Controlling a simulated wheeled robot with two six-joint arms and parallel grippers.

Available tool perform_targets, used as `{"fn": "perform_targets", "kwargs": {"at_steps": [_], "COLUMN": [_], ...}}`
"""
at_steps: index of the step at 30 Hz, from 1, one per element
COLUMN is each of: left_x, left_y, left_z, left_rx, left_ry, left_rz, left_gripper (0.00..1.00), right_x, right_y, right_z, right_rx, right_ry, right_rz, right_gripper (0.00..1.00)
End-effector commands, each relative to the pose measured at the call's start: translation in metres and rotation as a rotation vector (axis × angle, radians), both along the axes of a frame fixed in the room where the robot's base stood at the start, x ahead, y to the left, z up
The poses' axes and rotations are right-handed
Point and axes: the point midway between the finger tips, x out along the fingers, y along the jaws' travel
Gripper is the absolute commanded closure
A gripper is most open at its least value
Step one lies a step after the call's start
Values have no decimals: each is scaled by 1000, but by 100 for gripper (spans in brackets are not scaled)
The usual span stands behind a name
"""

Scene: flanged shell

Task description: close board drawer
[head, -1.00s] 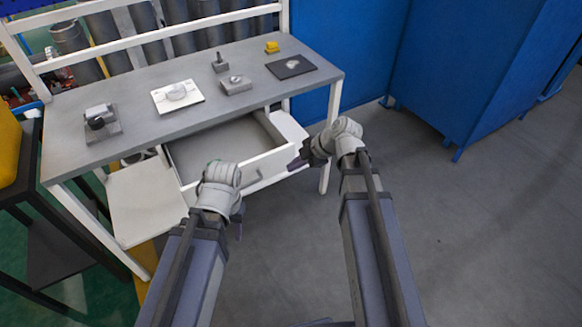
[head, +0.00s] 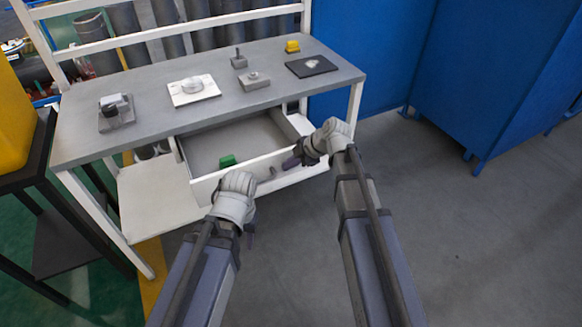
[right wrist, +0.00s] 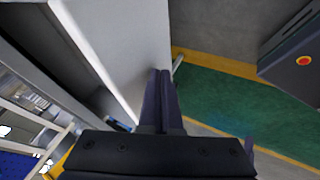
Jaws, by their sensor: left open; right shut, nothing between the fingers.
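The board drawer (head: 236,143) stands pulled out beneath the grey workbench.
A green block (head: 227,160) shows inside the drawer near its front. The workbench top (head: 150,112) holds a white plate (head: 193,90), a dark plate (head: 312,66) and several small parts. Blue cabinets (head: 490,70) stand at the right. The floor right of the bench is clear.

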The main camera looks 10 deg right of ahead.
Motion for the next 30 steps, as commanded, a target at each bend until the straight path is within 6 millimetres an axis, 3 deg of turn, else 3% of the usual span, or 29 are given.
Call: {"fn": "perform_targets", "kwargs": {"at_steps": [8,14,30], "left_x": [0,0,0], "left_y": [0,0,0], "left_z": [0,0,0], "left_rx": [0,0,0], "left_ry": [0,0,0], "left_rz": [0,0,0], "left_gripper": [55,55,55], "right_x": [1,21,149], "right_y": [0,6,47], "right_z": [0,0,0], "right_rx": [0,-1,-1], "right_ry": [0,0,0], "right_rz": [0,2,2], "right_gripper": [100,100,100]}}
